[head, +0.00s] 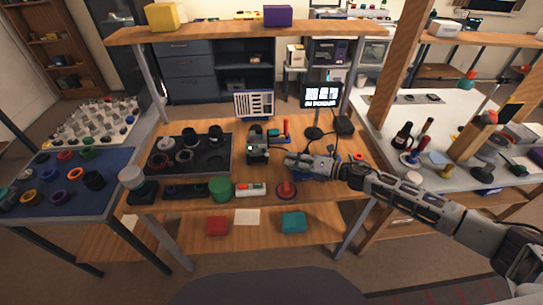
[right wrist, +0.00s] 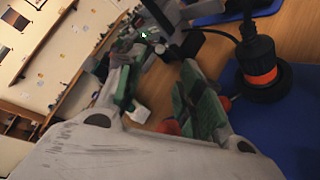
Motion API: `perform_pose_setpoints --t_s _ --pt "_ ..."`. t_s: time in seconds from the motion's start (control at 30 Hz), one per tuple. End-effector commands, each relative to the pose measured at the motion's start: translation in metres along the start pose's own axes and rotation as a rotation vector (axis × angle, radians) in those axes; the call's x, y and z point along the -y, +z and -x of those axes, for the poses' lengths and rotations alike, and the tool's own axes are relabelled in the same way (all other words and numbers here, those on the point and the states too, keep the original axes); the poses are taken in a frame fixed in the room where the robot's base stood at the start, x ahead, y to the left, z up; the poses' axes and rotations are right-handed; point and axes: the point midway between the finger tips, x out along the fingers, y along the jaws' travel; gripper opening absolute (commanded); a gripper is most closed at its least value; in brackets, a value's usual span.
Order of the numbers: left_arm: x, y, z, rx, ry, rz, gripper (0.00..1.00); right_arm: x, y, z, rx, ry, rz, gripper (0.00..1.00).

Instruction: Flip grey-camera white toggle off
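The grey camera (head: 258,152), a dark grey boxy body with a small pale light on its front, stands upright on the wooden table in the head view. My right gripper (head: 288,160) is just to its right, with a small gap seen between them. In the right wrist view my right gripper's fingers (right wrist: 160,78) stand apart with nothing clearly held between them. A small green light (right wrist: 144,35) shows beyond the fingertips. I cannot make out the white toggle or its position. My left gripper is not in view.
A black tray (head: 160,168) with rings is left. A blue mat (right wrist: 295,125) with a black-and-orange part (right wrist: 262,72) lies beside the gripper.

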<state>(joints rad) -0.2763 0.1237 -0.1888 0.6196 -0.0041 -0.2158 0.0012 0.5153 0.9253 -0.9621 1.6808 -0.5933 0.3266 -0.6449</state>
Motion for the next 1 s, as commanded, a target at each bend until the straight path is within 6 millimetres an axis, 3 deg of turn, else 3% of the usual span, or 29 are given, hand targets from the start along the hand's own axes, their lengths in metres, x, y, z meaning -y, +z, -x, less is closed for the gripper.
perform_pose_setpoints --t_s 0.27,0.67,1.0 --pt "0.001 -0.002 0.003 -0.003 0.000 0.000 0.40 -0.001 0.000 -0.027 0.001 0.001 -0.001 0.37" --pt "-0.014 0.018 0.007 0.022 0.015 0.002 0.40 -0.001 -0.001 -0.064 -0.001 0.001 -0.001 0.37" --pt "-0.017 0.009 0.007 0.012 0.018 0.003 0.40 0.000 0.000 -0.091 -0.001 0.001 -0.001 0.37"
